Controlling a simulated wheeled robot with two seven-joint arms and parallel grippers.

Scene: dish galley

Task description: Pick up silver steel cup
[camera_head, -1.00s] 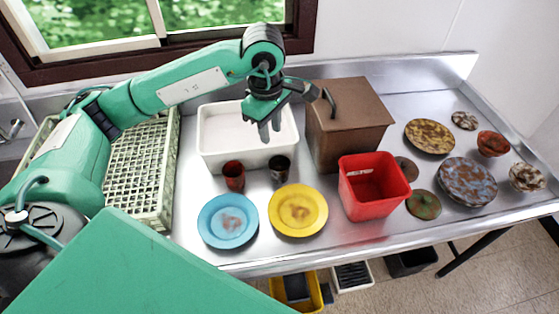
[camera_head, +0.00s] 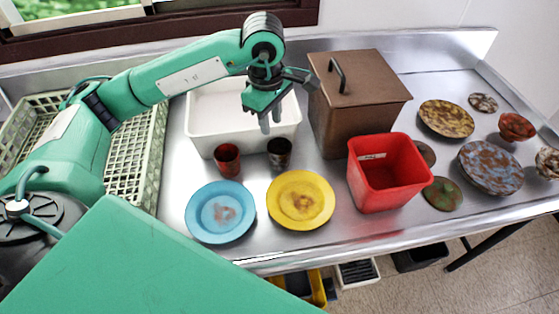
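A dark, brown-stained cup (camera_head: 279,153) stands upright on the steel counter in front of the white basin. It may be the steel cup, but its surface looks dark rather than clean silver. A dark red cup (camera_head: 228,160) stands to its left. My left gripper (camera_head: 270,120) points down over the white basin (camera_head: 203,130), above and behind the dark cup in the picture. Its two fingers show apart with nothing between them. My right gripper is out of view.
A blue plate (camera_head: 205,226) and a yellow plate (camera_head: 322,211) lie in front of the cups. A brown lidded box (camera_head: 360,105) and red bin (camera_head: 388,180) stand to the right. A pale crate (camera_head: 140,165) is at left. Stained dishes lie far right.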

